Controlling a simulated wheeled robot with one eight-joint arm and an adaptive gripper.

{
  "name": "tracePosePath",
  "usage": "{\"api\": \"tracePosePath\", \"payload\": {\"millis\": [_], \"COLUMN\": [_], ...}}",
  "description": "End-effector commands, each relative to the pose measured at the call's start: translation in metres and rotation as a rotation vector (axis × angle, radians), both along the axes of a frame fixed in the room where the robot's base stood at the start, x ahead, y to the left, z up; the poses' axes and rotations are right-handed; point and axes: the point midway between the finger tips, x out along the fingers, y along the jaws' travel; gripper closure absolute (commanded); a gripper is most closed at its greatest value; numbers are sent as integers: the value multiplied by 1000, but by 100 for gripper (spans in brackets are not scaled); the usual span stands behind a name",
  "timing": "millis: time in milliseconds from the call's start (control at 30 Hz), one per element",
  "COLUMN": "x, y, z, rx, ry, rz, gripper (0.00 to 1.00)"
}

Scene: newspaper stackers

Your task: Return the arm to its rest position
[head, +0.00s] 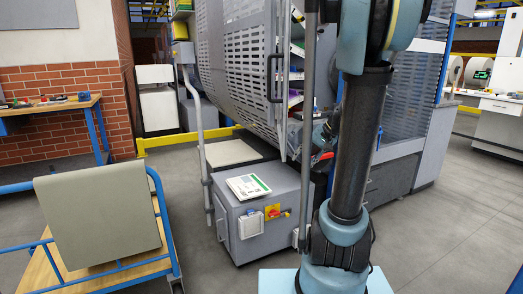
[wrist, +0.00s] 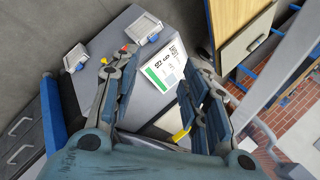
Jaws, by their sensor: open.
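My gripper (wrist: 156,92) is open in the wrist view, with its two dark jointed fingers spread apart and nothing held between them. Beyond the fingers, a white and green printed sheet (wrist: 165,68) lies on a grey cabinet top. In the head view the same sheet (head: 248,187) lies flat on the grey cabinet (head: 262,220). My arm stands upright at the right of centre in the head view and hides part of the machine behind it. I cannot clearly make out my gripper in the head view.
A blue-framed cart (head: 165,235) with a grey-beige panel stands at the left. A tall perforated grey machine (head: 240,60) rises behind the cabinet. A workbench (head: 50,107) stands by the brick wall. The floor (head: 450,220) at the right is clear.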

Motion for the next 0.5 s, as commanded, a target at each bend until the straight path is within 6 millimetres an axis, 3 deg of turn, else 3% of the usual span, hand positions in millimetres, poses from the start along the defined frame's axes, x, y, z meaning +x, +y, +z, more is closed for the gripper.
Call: {"api": "tracePosePath", "payload": {"millis": [233, 500], "x": [-64, -129], "y": [13, 14], "z": [-11, -30], "rx": [-134, -285], "ry": [16, 25], "rz": [57, 119], "gripper": [58, 58]}}
